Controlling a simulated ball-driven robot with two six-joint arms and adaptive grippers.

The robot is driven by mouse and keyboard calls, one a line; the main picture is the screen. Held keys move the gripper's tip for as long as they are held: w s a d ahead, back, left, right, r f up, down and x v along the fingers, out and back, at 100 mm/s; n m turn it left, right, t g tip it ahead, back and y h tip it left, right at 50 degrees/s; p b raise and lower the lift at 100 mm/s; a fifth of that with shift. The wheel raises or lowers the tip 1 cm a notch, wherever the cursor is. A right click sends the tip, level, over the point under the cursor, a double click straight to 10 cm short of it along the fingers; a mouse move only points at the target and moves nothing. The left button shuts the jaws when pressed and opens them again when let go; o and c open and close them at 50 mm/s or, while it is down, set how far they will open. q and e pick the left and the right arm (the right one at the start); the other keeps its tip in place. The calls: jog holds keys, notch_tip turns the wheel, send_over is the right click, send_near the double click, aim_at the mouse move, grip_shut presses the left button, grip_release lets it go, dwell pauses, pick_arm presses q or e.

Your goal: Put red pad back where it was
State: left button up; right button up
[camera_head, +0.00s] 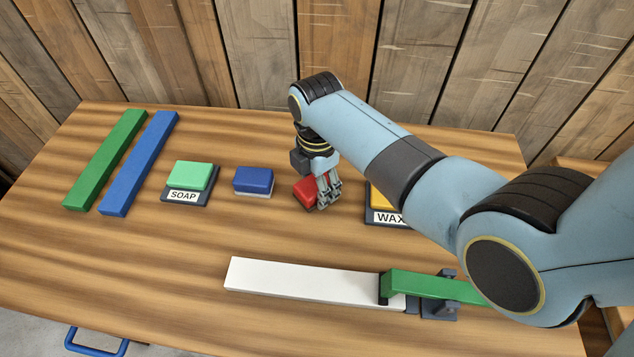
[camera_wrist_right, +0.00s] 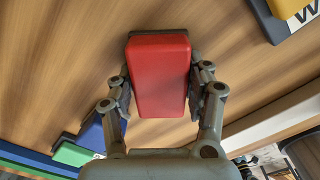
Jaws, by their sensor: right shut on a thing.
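The red pad (camera_head: 304,192) is at the middle of the wooden table, right of the blue pad (camera_head: 254,180). My right gripper (camera_head: 327,190) is shut on the red pad and partly covers it. In the right wrist view the red pad (camera_wrist_right: 160,75) lies between the two fingers of the right gripper (camera_wrist_right: 160,95). I cannot tell whether the pad touches the table or is slightly above it. My left gripper is not in view.
A green pad (camera_head: 189,175) sits on the SOAP holder (camera_head: 184,197). A yellow pad (camera_head: 378,197) sits on the WAX holder (camera_head: 387,217), partly behind my arm. Green (camera_head: 105,160) and blue (camera_head: 139,163) bars lie at left. A white bar (camera_head: 300,280) and green piece (camera_head: 430,287) lie in front.

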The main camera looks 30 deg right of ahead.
jog(key=o, duration=1.2)
notch_tip(320, 180, up, 12)
jog(key=p, duration=0.1)
